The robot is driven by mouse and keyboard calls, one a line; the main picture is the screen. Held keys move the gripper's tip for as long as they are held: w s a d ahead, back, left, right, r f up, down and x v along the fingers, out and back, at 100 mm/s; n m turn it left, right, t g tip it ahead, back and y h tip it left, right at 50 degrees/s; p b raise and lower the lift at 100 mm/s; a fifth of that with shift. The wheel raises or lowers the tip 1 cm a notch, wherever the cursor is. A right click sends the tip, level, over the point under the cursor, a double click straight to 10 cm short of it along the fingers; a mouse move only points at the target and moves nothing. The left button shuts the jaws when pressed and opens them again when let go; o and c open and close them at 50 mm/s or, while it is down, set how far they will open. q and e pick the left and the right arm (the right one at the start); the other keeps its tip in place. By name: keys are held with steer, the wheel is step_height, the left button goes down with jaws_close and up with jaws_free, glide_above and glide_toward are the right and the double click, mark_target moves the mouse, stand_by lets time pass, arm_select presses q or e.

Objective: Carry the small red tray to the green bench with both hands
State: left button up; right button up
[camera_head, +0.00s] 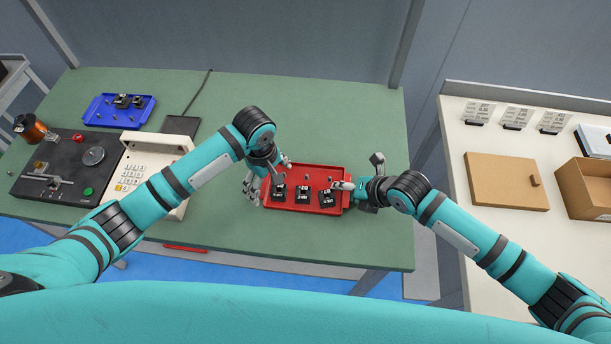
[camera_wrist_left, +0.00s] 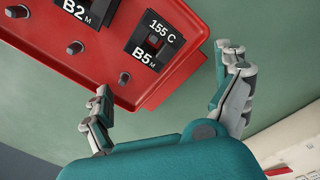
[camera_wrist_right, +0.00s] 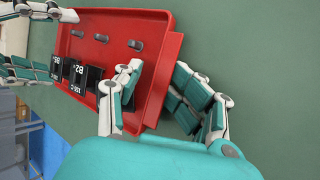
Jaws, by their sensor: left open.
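The small red tray (camera_head: 318,168) is at the right part of the green bench (camera_head: 340,110). It holds several black labelled blocks along its near side and grey pegs behind them. My left gripper (camera_head: 264,186) is at the tray's left end. In the left wrist view its fingers (camera_wrist_left: 165,95) are spread, with a tray corner near them. My right gripper (camera_head: 348,186) is at the right end. In the right wrist view its fingers (camera_wrist_right: 158,85) close toward each other on the tray's end wall, one inside and one outside. Contact on the outer side is hard to see.
A blue tray (camera_head: 96,112) with black parts stands at the back left. A dark winder base (camera_head: 55,190) and a cream keypad unit (camera_head: 135,172) stand left of my left gripper. A white table (camera_head: 500,225) with a cardboard box (camera_head: 590,190) is at the right, past a gap.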

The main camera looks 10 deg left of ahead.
arm_select(q)
step_height(320, 180, up, 6)
steer(key=shift+s+r, duration=0.1)
arm_select(e)
steer(key=shift+d, duration=0.2)
arm_select(q)
steer(key=shift+a+r, duration=0.1)
steer(key=shift+r, duration=0.3)
arm_select(e)
steer(key=shift+r, duration=0.1)
steer(key=shift+v, duration=3.9)
arm_select(q)
steer(key=shift+s, duration=0.1)
arm_select(e)
steer(key=shift+s, duration=0.1)
